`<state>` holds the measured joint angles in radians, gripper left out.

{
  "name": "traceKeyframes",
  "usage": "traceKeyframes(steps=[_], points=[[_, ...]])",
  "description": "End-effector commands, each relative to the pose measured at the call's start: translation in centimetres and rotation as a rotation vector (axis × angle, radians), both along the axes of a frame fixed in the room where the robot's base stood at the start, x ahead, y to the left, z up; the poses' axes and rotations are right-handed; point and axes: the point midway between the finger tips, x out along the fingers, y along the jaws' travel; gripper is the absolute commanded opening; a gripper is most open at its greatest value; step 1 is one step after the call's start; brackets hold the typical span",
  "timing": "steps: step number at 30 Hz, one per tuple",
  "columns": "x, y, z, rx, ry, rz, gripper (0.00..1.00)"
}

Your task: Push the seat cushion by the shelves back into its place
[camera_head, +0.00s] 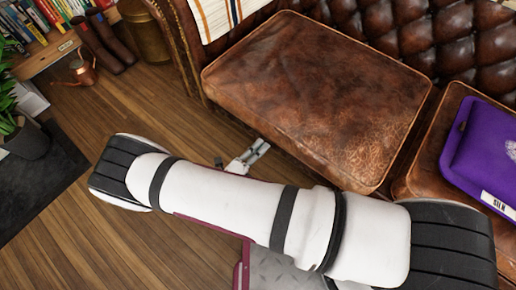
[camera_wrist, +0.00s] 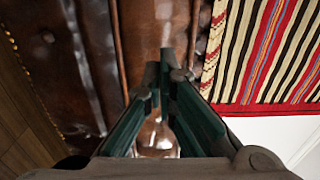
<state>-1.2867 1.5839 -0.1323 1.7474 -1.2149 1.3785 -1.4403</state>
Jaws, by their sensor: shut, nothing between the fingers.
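The brown leather seat cushion (camera_head: 315,92) lies on the sofa at the shelf side, slightly askew. A dark gap separates it from the neighbouring seat cushion (camera_head: 408,181). My gripper (camera_head: 257,147) is low in front of its front edge, partly hidden behind my white arm. In the wrist view my gripper's fingers (camera_wrist: 167,62) are shut together and empty. Brown leather (camera_wrist: 150,20) lies beyond the tips there; I cannot tell whether they touch it.
A purple pillow (camera_head: 485,150) lies on the neighbouring cushion. A striped throw (camera_head: 222,14) hangs over the sofa arm. Bookshelves (camera_head: 35,25), a copper watering can (camera_head: 83,71) and a plant (camera_head: 22,135) stand left. A striped textile (camera_wrist: 270,50) fills the wrist view's right.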

Motion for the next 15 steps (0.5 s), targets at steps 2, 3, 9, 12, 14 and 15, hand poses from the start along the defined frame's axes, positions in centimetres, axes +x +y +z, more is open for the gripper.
traceKeyframes(steps=[2, 3, 9, 12, 14, 15], points=[[-0.01, 0.01, 0.0, 0.0, 0.0, 0.0, 0.0], [-0.01, 0.01, 0.0, 0.0, 0.0, 0.0, 0.0], [-0.02, 0.01, 0.01, 0.0, 0.0, 0.0, 0.0], [0.12, -0.09, 0.01, -0.001, -0.001, 0.0, 0.0], [0.31, -0.23, 0.02, -0.001, -0.001, 0.0, 0.0], [0.46, -0.35, 0.02, -0.001, -0.001, 0.0, 0.0]])
